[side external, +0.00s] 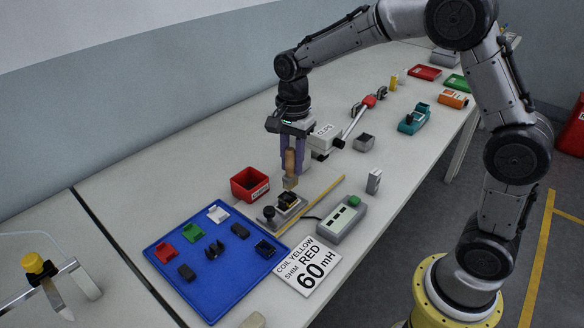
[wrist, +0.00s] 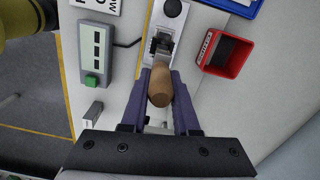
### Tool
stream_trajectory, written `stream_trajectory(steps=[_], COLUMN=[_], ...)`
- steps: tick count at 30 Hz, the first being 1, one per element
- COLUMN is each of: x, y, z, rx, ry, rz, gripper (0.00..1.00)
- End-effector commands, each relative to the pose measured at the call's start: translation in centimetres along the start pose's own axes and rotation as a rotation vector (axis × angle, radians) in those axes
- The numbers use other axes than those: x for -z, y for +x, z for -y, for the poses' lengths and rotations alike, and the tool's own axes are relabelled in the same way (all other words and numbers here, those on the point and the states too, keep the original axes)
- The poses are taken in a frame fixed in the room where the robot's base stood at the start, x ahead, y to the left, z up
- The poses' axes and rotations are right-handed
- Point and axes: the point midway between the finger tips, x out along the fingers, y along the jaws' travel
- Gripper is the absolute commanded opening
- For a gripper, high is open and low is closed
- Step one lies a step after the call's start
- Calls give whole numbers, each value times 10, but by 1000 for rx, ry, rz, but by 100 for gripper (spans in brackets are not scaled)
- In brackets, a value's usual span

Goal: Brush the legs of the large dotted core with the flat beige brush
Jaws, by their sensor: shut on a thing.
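My gripper (side external: 293,168) has purple fingers and is shut on the wooden handle of the brush (side external: 290,160). The brush hangs roughly upright, with its pale flat end (side external: 290,183) just above a small grey fixture (side external: 270,221). A dark core (side external: 287,199) sits in that fixture, right below the brush end. I cannot tell whether the brush touches it. No dots can be made out on it. In the wrist view the brush handle (wrist: 160,86) lies between the fingers and partly covers the view toward the core (wrist: 160,43).
A blue tray (side external: 205,292) with several coloured and dark parts lies at front left. A red bin (side external: 249,184) stands left of the fixture. A grey meter with a green button (side external: 342,217) and a label card (side external: 307,265) lie right. A yellow stick (side external: 325,196) runs beside the fixture.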

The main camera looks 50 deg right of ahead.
Motion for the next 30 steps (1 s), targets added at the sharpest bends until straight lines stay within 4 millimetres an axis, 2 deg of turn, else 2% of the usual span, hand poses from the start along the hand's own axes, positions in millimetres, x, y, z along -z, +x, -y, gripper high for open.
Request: stream_trajectory(steps=[19, 30], x=[-1, -2], y=[-59, -66], z=[1, 0], rx=[3, 1], ry=[0, 0], rz=[-1, 0], gripper=[0, 0])
